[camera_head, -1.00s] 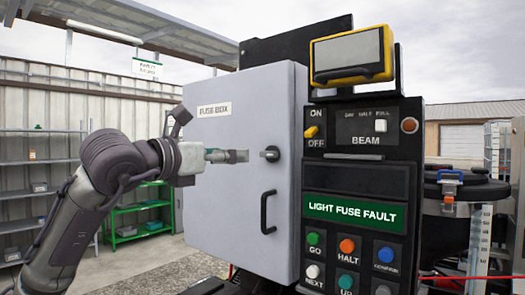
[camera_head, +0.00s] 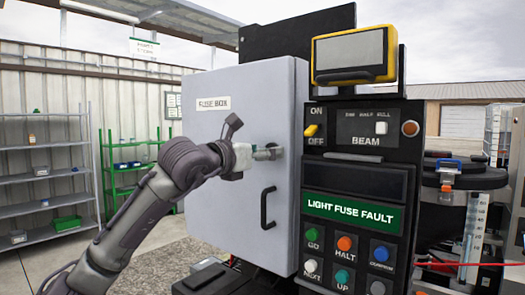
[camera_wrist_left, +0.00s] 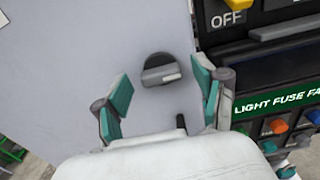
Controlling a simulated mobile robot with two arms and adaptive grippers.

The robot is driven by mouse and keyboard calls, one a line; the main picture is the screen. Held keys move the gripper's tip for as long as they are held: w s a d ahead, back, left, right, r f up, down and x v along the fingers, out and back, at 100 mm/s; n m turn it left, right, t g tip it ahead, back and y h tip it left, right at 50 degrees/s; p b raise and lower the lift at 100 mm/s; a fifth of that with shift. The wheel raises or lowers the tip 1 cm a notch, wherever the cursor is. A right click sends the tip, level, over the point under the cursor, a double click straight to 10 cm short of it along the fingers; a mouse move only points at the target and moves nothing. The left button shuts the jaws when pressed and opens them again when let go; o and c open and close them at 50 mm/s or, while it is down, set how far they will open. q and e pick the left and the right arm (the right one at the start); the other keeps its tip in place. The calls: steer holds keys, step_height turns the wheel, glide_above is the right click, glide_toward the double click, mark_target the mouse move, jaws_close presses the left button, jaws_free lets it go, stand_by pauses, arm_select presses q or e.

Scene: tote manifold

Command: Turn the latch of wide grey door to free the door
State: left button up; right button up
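The wide grey door (camera_head: 250,90), labelled FUSE BOX, stands shut in the head view. Its dark round latch (camera_wrist_left: 160,70) is near the door's right edge, with a raised bar and a light mark. In the head view the latch is mostly hidden by my left gripper (camera_head: 266,152), which is right at it. In the left wrist view my left gripper (camera_wrist_left: 161,78) is open, with one teal-padded finger on each side of the latch and gaps to it on both sides. My right gripper is not in view.
A black door handle (camera_head: 267,208) is below the latch. Right of the door is a black control panel (camera_head: 353,178) with switches, coloured buttons and a yellow-framed screen (camera_head: 352,55). Shelves (camera_head: 40,180) stand well behind at the left.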

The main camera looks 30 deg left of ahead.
arm_select(q)
steer(key=c, duration=1.1)
steer(key=shift+o, duration=0.2)
steer(key=shift+m, duration=0.3)
steer(key=m+b, duration=0.1)
steer(key=m, duration=0.2)
steer(key=shift+d, duration=0.1)
steer(key=m, duration=0.9)
steer(key=shift+d+m, duration=0.1)
steer(key=shift+m, duration=0.2)
steer(key=m, duration=0.4)
steer(key=shift+f+m, duration=0.15)
steer(key=shift+m, duration=0.45)
steer(key=o, duration=1.1)
